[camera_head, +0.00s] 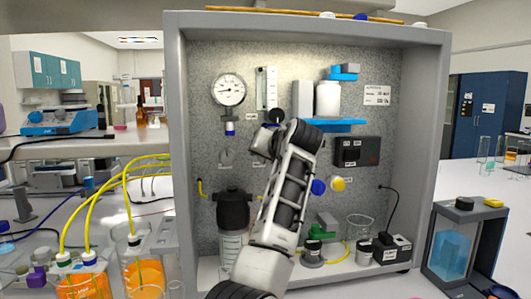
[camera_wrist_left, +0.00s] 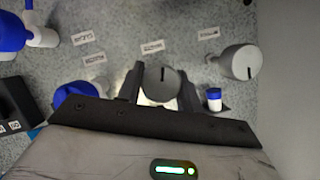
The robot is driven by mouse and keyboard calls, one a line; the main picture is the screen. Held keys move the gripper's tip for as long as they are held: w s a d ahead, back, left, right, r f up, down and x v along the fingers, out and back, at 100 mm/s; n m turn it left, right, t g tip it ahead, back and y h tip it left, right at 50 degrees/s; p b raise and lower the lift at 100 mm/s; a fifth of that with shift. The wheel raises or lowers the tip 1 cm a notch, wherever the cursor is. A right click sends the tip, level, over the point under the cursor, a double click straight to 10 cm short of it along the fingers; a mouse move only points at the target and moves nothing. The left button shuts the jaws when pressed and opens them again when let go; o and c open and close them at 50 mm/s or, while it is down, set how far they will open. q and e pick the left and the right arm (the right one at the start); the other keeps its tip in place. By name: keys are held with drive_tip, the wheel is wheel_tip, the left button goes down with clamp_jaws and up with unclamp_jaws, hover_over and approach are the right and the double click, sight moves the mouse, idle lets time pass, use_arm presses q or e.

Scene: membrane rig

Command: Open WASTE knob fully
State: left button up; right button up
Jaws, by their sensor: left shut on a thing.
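In the left wrist view a round grey knob (camera_wrist_left: 159,84) sits between the two dark fingers of my left gripper (camera_wrist_left: 159,92). The fingers are closed on its sides. A dark mark on its face stands upright in this view. A small label (camera_wrist_left: 152,46) is beside it, too small and turned over to read, so I cannot tell by name that it is WASTE. In the head view my left gripper (camera_head: 264,141) is against the panel, and the arm hides the held knob. A second grey knob (camera_head: 226,157) is to its left; it also shows in the wrist view (camera_wrist_left: 241,62).
A pressure gauge (camera_head: 229,90) and a flowmeter (camera_head: 266,88) are above. A dark filter housing (camera_head: 233,209) is below left. The grey cabinet frame (camera_head: 178,160) bounds the left.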

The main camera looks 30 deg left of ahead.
use_arm(q)
drive_tip(key=shift+n+t+h, duration=0.3)
drive_tip(key=shift+n+h, duration=0.3)
drive_tip(key=shift+n, duration=0.5)
use_arm(e)
drive_tip(key=shift+r, duration=0.15)
use_arm(q)
drive_tip(key=o, duration=1)
drive_tip(key=b+v, duration=0.3)
drive_tip(key=v, duration=1.3)
use_arm(e)
drive_tip(key=shift+w+a+f, duration=0.15)
drive_tip(key=shift+a+f, duration=0.1)
drive_tip(key=shift+f, duration=0.45)
